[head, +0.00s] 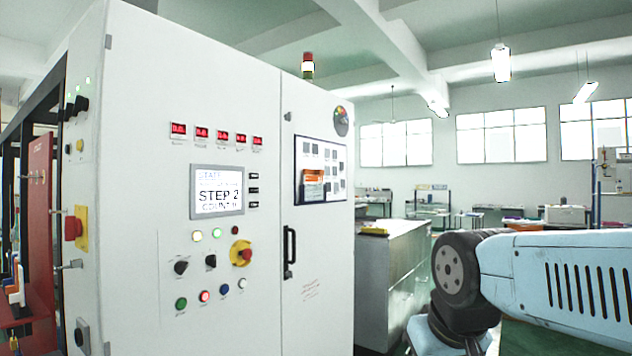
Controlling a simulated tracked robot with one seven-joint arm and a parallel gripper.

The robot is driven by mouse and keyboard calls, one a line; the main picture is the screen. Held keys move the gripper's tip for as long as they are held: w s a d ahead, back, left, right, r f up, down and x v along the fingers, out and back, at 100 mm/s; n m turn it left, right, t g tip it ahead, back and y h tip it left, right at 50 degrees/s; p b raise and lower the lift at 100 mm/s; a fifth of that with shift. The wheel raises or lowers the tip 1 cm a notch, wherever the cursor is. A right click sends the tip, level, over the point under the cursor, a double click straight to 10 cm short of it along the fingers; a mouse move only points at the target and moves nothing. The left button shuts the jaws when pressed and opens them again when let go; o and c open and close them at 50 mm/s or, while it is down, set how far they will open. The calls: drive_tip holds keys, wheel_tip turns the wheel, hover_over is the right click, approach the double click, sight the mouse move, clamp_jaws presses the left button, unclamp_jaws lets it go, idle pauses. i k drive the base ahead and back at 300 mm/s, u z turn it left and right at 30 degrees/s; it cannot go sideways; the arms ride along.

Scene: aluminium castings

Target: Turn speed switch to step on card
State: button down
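A white control cabinet (140,150) fills the left half of the head view. Two black rotary switches (180,267) (211,261) sit on its front below the screen; their labels are too small to read, so I cannot tell which is the speed switch. The screen (217,192) reads "STEP 2" with a count line below. A black-framed board (338,185) on the right door carries small white cards and an orange card (313,177); their text is unreadable. My arm shows at the lower right, apart from the cabinet; my gripper is out of view.
A red-and-yellow emergency stop (241,253) sits right of the switches, with several coloured buttons (204,296) below. A black door handle (289,250) stands out. A second yellow-backed red switch (76,229) is on the cabinet's left side. A grey bench (385,270) stands behind.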

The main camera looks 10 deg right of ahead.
sight(211, 259)
drive_tip(key=u, duration=0.05)
drive_tip(key=k, duration=0.5)
drive_tip(key=u, duration=1.3)
drive_tip(key=i, duration=1.35)
drive_tip(key=z, duration=1)
